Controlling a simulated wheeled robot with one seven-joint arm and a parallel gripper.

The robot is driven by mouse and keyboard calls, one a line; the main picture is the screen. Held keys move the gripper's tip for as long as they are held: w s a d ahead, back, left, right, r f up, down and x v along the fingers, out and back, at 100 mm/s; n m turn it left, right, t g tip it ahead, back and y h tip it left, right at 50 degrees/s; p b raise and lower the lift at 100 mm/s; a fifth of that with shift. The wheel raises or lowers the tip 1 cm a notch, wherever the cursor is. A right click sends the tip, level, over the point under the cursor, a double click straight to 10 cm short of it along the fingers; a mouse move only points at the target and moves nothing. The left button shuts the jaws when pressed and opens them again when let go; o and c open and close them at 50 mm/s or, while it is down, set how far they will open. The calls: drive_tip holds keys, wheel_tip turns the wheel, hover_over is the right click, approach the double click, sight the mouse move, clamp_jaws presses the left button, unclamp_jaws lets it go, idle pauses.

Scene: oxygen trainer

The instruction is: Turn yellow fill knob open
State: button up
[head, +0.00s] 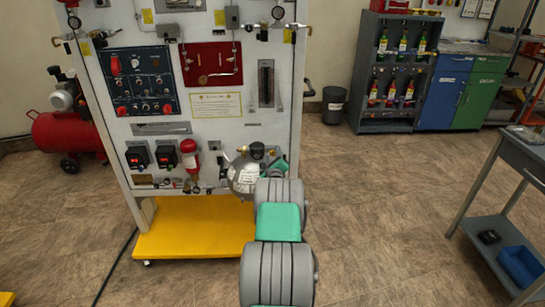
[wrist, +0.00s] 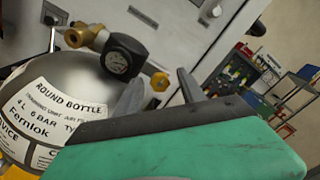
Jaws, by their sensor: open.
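The yellow fill knob (wrist: 160,81) shows in the wrist view, just right of a black-rimmed pressure gauge (wrist: 118,64) with a brass fitting on its left. They sit above the round silver bottle (wrist: 75,95), which bears a white "ROUND BOTTLE" label. My gripper (wrist: 159,84) is open, with one grey finger on each side of the knob in the picture. I cannot tell how near they are to it in depth, or whether they touch. In the head view, my arm hides part of the bottle (head: 243,178), and the knob is too small to make out clearly.
The bottle is at the lower right of an upright white trainer panel (head: 215,60) above a yellow base (head: 190,215). A red compressor (head: 65,130) stands left. A grey table (head: 530,145) stands right, with open floor before it.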

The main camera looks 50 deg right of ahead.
drive_tip(key=shift+c, duration=0.2)
clamp_jaws()
